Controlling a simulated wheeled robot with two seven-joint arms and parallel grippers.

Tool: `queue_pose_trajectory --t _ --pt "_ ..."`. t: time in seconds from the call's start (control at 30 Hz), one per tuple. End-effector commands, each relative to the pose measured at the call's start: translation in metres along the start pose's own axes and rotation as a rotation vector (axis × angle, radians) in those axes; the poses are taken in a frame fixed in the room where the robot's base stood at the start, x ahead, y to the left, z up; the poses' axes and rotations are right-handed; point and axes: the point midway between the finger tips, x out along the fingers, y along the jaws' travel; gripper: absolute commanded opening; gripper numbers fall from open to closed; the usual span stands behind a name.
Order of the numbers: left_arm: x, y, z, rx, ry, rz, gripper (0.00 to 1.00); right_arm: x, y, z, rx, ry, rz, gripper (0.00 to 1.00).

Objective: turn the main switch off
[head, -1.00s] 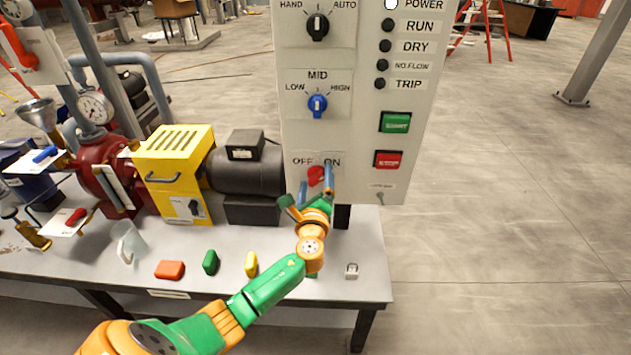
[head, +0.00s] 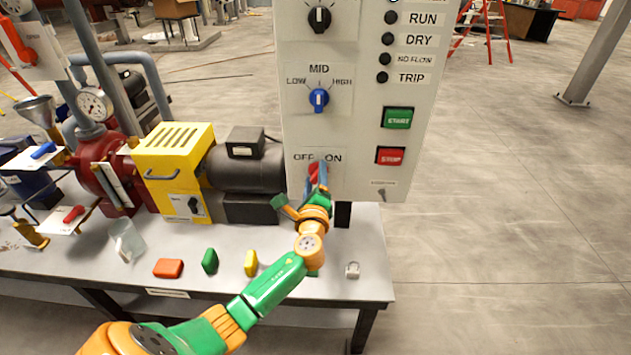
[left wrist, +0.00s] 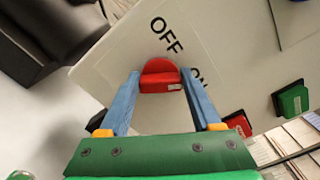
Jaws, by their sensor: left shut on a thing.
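The red main switch (head: 314,168) sits low on the grey control panel, below the OFF and ON labels. In the left wrist view the red switch (left wrist: 160,78) lies between the tips of my two blue fingers. My left gripper (head: 316,180) is shut on the switch, with the fingers on its two sides. It also shows in the left wrist view (left wrist: 160,86). The fingers partly hide the switch in the head view, and I cannot tell exactly which way its pointer stands. My right gripper is not in view.
The panel (head: 350,135) also carries a blue selector (head: 319,99), a green START button (head: 397,118) and a red STOP button (head: 390,156). A black motor (head: 243,168) and a yellow guard (head: 175,160) stand left of it. Several small coloured pieces and a padlock (head: 352,270) lie on the bench.

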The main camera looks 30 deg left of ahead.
Motion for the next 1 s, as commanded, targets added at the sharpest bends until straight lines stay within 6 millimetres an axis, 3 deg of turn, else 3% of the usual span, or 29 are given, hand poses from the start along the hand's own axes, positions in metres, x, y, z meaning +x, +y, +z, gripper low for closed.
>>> queue_pose_trajectory --t 0.3,1.0 --pt "-0.001 0.005 -0.003 -0.301 0.002 0.0 0.09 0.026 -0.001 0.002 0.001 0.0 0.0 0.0" --pt "0.0 0.007 -0.005 -0.963 0.001 0.001 0.09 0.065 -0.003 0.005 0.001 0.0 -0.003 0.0"
